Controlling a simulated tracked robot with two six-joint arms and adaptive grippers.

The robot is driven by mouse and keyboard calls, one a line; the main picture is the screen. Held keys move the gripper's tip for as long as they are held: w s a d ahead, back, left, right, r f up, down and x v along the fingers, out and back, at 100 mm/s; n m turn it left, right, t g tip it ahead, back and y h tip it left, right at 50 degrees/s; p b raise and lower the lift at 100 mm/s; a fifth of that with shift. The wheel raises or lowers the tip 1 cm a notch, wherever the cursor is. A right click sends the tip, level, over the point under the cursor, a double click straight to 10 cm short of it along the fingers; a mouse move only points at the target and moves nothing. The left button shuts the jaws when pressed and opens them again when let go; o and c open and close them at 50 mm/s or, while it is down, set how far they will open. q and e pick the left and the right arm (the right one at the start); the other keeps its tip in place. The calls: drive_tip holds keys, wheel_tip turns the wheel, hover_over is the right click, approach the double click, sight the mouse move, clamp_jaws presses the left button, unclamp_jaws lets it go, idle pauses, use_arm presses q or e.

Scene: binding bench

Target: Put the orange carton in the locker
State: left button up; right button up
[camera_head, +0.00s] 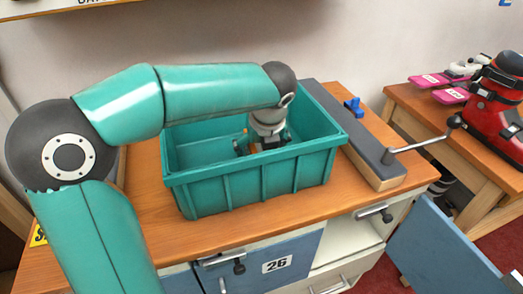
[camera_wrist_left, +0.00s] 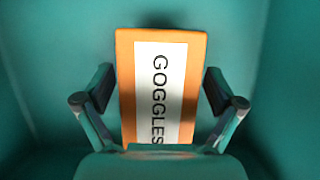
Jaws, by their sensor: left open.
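The orange carton (camera_wrist_left: 126,85) has a white label reading GOGGLES. It is inside the teal crate (camera_head: 262,185) on the wooden bench, and only a sliver of orange shows in the head view. My left gripper (camera_head: 262,145) reaches down into the crate. In the left wrist view the left gripper (camera_wrist_left: 160,105) is open, with one finger on each side of the carton and gaps between. The locker (camera_head: 345,255) is in the bench front, a pale compartment with its blue door (camera_head: 445,245) swung open to the right. My right gripper is not in view.
A long dark-topped block (camera_head: 355,140) with a metal lever lies right of the crate, with a small blue piece (camera_head: 354,106) on it. A shut blue door marked 26 (camera_head: 275,265) is left of the locker.

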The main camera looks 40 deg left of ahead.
use_arm(q)
drive_tip(key=shift+f, duration=0.15)
drive_tip(key=c, duration=1.4)
drive_tip(key=shift+c, duration=0.2)
drive_tip(key=shift+r, duration=0.2)
wheel_tip(320, 180, up, 20)
drive_tip(key=p, duration=0.6)
